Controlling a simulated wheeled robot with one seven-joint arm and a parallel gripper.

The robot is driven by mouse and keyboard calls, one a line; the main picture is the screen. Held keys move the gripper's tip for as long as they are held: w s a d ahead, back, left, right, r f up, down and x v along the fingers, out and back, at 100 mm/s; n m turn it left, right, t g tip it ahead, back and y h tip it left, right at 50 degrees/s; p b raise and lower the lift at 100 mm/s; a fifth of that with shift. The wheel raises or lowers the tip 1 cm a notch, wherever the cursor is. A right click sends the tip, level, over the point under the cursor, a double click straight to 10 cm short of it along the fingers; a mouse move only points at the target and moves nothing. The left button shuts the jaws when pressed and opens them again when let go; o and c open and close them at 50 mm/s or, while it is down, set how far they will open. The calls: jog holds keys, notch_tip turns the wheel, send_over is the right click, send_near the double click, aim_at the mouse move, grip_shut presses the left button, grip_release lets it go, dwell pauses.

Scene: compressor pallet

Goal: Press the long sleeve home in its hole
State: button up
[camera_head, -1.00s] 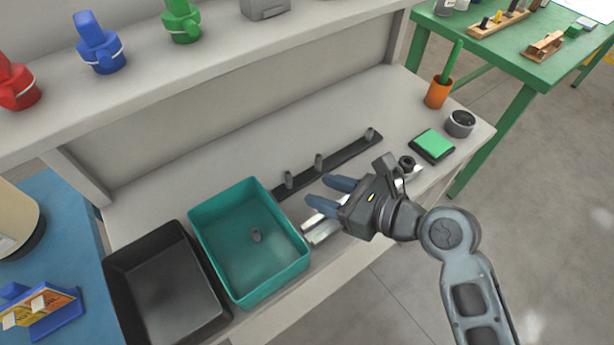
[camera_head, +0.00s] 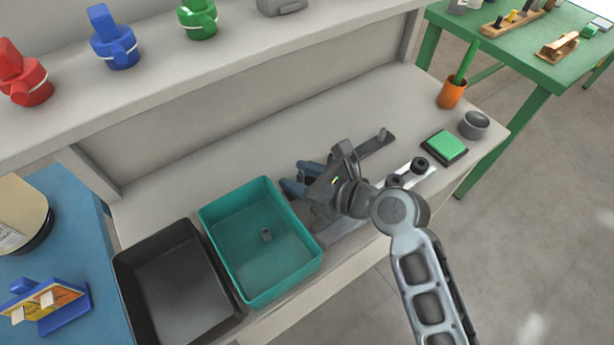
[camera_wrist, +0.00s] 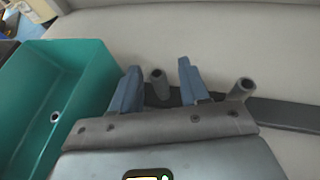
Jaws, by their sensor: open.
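My gripper (camera_head: 295,177) is open and low over the dark strip (camera_head: 371,147), fingers pointing left. In the wrist view, a grey hollow sleeve (camera_wrist: 158,84) stands upright on the strip between the open fingers, with gaps on both sides. A second sleeve (camera_wrist: 242,89) stands just right of the right finger. A third sleeve (camera_head: 381,134) stands at the strip's far end. A pale metal bar (camera_head: 340,231) lies in front, partly hidden by my arm; dark round pieces (camera_head: 421,165) stand at its right end. I cannot tell which sleeve is the long one, or see its hole.
A teal bin (camera_head: 211,230) holds a small grey cylinder (camera_head: 266,234). A black bin (camera_head: 124,290) stands left of it. A green-topped pad (camera_head: 445,146), a dark round cup (camera_head: 474,124) and an orange holder (camera_head: 451,94) are at right. The bench behind the strip is clear.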

grip_shut()
dwell(0.7)
